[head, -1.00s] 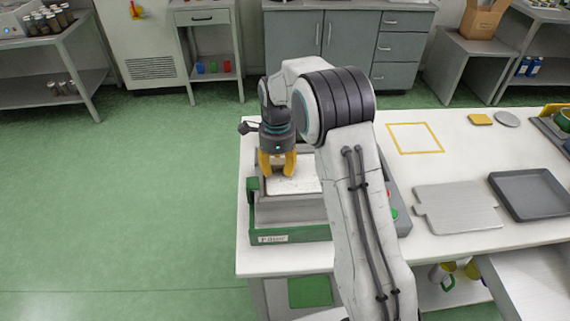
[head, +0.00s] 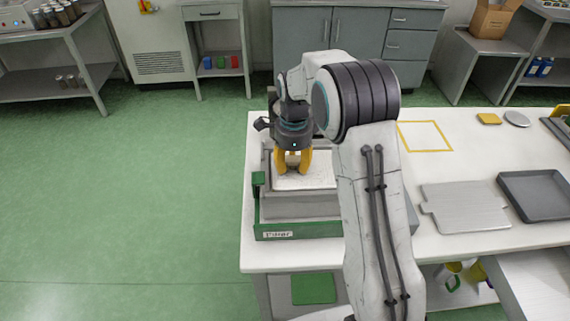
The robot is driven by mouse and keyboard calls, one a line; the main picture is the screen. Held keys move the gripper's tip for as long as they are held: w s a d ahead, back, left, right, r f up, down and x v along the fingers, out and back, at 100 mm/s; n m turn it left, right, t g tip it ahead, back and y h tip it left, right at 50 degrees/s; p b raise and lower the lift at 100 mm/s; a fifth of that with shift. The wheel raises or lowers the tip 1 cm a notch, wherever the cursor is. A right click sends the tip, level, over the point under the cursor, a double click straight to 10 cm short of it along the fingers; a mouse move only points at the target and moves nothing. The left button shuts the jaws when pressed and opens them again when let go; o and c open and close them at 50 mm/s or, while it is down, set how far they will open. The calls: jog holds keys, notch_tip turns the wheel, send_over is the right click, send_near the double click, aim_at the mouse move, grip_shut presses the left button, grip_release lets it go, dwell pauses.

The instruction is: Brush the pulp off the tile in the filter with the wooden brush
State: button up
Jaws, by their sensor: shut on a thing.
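The filter (head: 300,230) is a grey and green frame with a "Filter" label, at the left end of the white table. A pale tile (head: 318,176) with fine speckles lies in it, and my arm covers its right part. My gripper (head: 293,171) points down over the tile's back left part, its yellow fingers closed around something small. That thing is almost wholly hidden between the fingers; I take it to be the wooden brush. I cannot tell whether it touches the tile.
On the table (head: 400,255), to the right of my arm, lie a grey plate (head: 465,207), a dark tray (head: 535,195), a yellow outlined square (head: 425,136), a yellow block (head: 489,118) and a grey disc (head: 517,118). Green floor (head: 120,190) is open on the left.

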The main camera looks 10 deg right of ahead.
aim_at(320, 171)
jog(key=shift+s+d+f+b, duration=0.1)
jog(key=shift+s+d, duration=0.2)
jog(key=shift+d, duration=0.95)
jog(key=shift+s+d+f+b, duration=0.15)
jog(key=shift+s+d, duration=0.1)
jog(key=shift+d, duration=1.05)
jog(key=shift+s+d+f+b, duration=0.1)
jog(key=shift+s+d, duration=0.2)
jog(key=shift+d, duration=0.95)
jog(key=shift+s+d+r, duration=0.1)
jog(key=shift+s+d, duration=0.05)
jog(key=shift+d, duration=0.65)
jog(key=shift+s+d+r, duration=0.1)
jog(key=shift+s+d, duration=0.05)
jog(key=shift+d, duration=0.6)
jog(key=shift+s, duration=0.15)
jog(key=shift+s, duration=0.45)
jog(key=shift+w+a, duration=0.25)
jog(key=shift+a, duration=0.7)
jog(key=shift+w+a, duration=0.2)
jog(key=shift+a, duration=0.7)
